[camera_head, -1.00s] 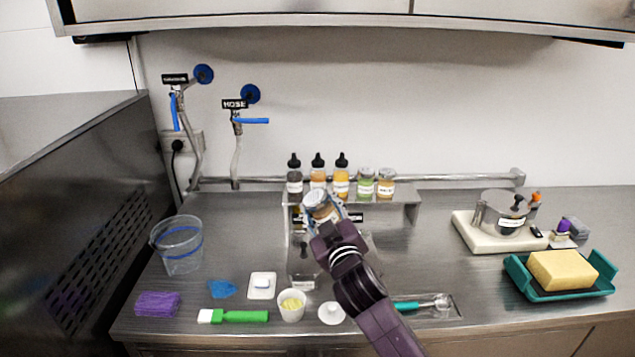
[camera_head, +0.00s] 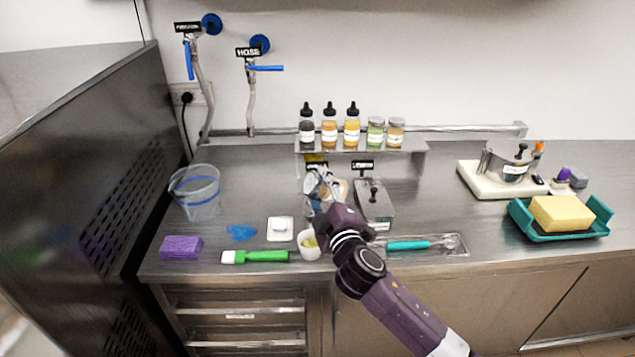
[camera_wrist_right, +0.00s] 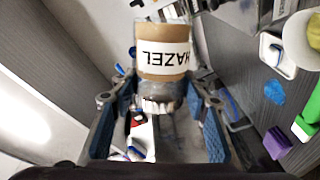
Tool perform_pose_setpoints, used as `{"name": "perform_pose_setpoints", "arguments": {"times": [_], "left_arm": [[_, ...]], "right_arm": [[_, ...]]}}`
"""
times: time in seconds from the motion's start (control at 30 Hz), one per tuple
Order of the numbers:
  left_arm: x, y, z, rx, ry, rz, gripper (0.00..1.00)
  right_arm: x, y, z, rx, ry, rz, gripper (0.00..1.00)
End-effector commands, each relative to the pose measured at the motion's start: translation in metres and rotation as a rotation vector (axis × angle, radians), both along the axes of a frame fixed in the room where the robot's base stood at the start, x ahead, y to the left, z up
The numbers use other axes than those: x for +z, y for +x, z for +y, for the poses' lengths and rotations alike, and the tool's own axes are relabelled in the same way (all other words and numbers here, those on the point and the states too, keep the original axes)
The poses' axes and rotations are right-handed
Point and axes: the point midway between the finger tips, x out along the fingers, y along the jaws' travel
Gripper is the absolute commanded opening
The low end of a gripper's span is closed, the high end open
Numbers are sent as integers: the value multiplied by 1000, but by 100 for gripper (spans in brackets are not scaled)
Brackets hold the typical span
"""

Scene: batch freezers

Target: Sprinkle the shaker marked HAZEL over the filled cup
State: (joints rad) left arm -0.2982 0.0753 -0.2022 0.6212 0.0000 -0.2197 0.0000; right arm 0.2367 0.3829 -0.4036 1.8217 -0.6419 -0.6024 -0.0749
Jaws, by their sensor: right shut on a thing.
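The shaker marked HAZEL (camera_wrist_right: 162,52) is a brown jar with a white label that reads upside down in the right wrist view. My right gripper (camera_head: 322,192) is shut on it, with the jar's metal lid (camera_wrist_right: 160,93) between the blue finger pads. In the head view the shaker (camera_head: 338,190) is partly hidden by the gripper. The filled cup (camera_head: 309,246) is white with yellow contents and stands at the counter's front, just below and left of my right gripper. Part of it shows at the right wrist view's edge (camera_wrist_right: 300,38). My left gripper is not in view.
A shelf (camera_head: 400,147) behind holds several bottles and jars. A white dish (camera_head: 280,229), blue cloth (camera_head: 241,232), green-handled brush (camera_head: 255,256) and purple sponge (camera_head: 181,246) lie left of the cup. A tray with a teal-handled scoop (camera_head: 408,245) is at its right.

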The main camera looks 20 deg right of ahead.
Motion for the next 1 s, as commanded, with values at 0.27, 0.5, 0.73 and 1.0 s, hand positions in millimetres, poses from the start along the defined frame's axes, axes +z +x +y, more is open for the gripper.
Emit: {"name": "perform_pose_setpoints", "arguments": {"times": [0.27, 0.5, 0.73, 1.0], "left_arm": [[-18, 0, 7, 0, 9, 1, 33], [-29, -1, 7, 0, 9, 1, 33], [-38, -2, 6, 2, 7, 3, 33], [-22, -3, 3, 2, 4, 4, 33]], "right_arm": [[-33, 0, -3, 0, -240, 9, 17], [-59, 0, -3, 1, -422, 18, 17], [-83, 0, -4, 0, -594, 25, 17], [-89, 0, -1, 0, -921, 40, 17]]}}
